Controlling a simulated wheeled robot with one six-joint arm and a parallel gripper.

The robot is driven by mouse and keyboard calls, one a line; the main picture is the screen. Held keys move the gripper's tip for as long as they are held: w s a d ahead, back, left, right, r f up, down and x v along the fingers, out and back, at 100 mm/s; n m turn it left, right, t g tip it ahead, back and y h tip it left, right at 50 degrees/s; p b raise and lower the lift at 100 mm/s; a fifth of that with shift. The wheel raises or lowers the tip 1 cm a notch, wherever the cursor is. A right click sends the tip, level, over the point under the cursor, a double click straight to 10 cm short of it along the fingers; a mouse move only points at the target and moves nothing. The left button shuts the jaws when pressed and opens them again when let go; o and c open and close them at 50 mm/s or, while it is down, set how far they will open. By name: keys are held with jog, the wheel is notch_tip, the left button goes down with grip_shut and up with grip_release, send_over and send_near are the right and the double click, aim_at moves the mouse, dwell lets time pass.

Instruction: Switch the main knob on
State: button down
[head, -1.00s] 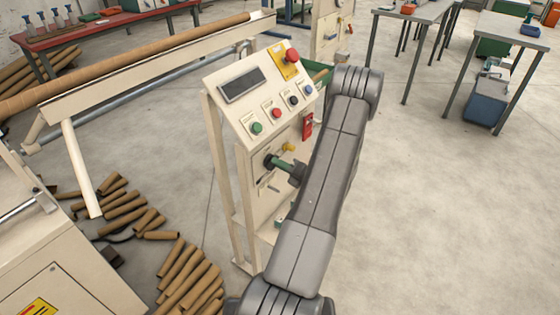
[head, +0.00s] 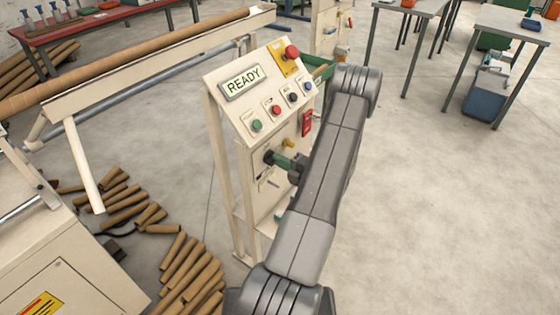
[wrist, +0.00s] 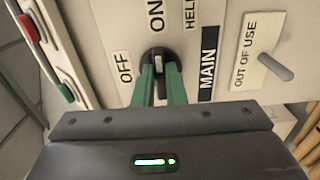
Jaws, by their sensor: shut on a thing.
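The black main knob (wrist: 158,57) sits on the cream panel beside a MAIN label (wrist: 208,70). An OFF label (wrist: 123,67) is to its left and an ON label (wrist: 156,15) is above it. Its pale pointer bar stands roughly upright in the wrist view, toward ON. My gripper (wrist: 161,80) has its green fingers shut on the knob, one each side; they hide its lower part. In the head view my gripper (head: 281,161) reaches the panel front from the right. The display (head: 242,82) above reads READY.
Red button (head: 276,110), green button (head: 257,125) and a red mushroom button (head: 291,52) are on the sloped panel. A grey lever (wrist: 275,67) labelled OUT OF USE is right of the knob. Cardboard tubes (head: 190,270) lie on the floor left.

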jog(key=c, duration=1.5)
grip_release()
jog(key=b+v, duration=0.1)
jog(key=v, duration=1.3)
jog(key=shift+b, duration=0.4)
jog(key=p+x, duration=0.1)
jog(key=x, duration=1.3)
jog(key=shift+p, duration=0.4)
